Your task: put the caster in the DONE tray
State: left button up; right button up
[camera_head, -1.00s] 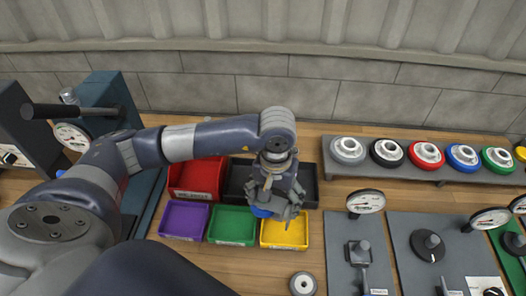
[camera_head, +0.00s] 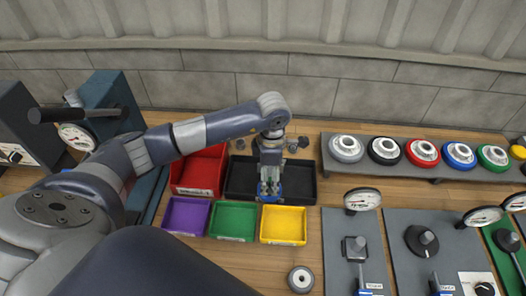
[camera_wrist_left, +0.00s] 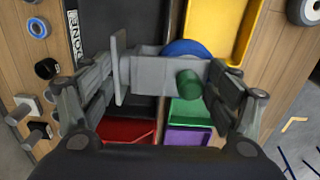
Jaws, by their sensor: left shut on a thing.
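The caster, with a grey bracket (camera_wrist_left: 150,75), a green cylindrical part and a blue wheel (camera_wrist_left: 185,48), is held between the fingers of my left gripper (camera_head: 270,180). In the head view its blue wheel (camera_head: 270,196) shows below the fingers. The black DONE tray (camera_head: 300,188) lies behind the yellow bin, and its label shows in the left wrist view (camera_wrist_left: 75,35). My left gripper is over the front part of this tray; its height above the floor of the tray is hard to tell. My right gripper is not in view.
Red (camera_head: 197,172), purple (camera_head: 185,216), green (camera_head: 233,220) and yellow (camera_head: 283,225) bins stand beside and in front of the tray. A loose wheel (camera_head: 301,279) lies on the wood. A rack of coloured wheels (camera_head: 421,153) and grey fixture plates are to the right.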

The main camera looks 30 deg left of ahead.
pick_arm(q)
jog(key=n, duration=0.2)
jog(key=w+a+n, duration=0.1)
jog(key=shift+r+n+p, duration=0.35)
jog(key=shift+r+n, duration=0.05)
jog(key=n, duration=0.2)
jog(key=a+n, duration=0.1)
jog(key=w+n+p, duration=0.1)
jog(key=n, duration=0.1)
jog(key=shift+w+a+r+n, duration=0.1)
jog(key=shift+a+r+n, duration=0.05)
jog(key=shift+r+n, duration=0.15)
jog(key=n, duration=0.1)
jog(key=a+n, duration=0.1)
jog(key=n, duration=0.1)
jog(key=w+n+p, duration=0.1)
jog(key=n, duration=0.1)
jog(key=shift+a+r, duration=0.1)
jog(key=shift+a, duration=0.15)
jog(key=shift+w+a+f+n+b, duration=0.1)
jog(key=shift+a+f+n+b, duration=0.1)
jog(key=shift+f+n+b, duration=0.75)
jog(key=shift+w+a+f+n+b, duration=0.1)
jog(key=shift+a+f+n+b, duration=0.2)
jog(key=shift+f+n, duration=0.7)
jog(key=shift+d+f+m, duration=0.15)
jog(key=shift+f+m, duration=0.2)
jog(key=shift+f+b, duration=1.1)
jog(key=shift+f, duration=0.05)
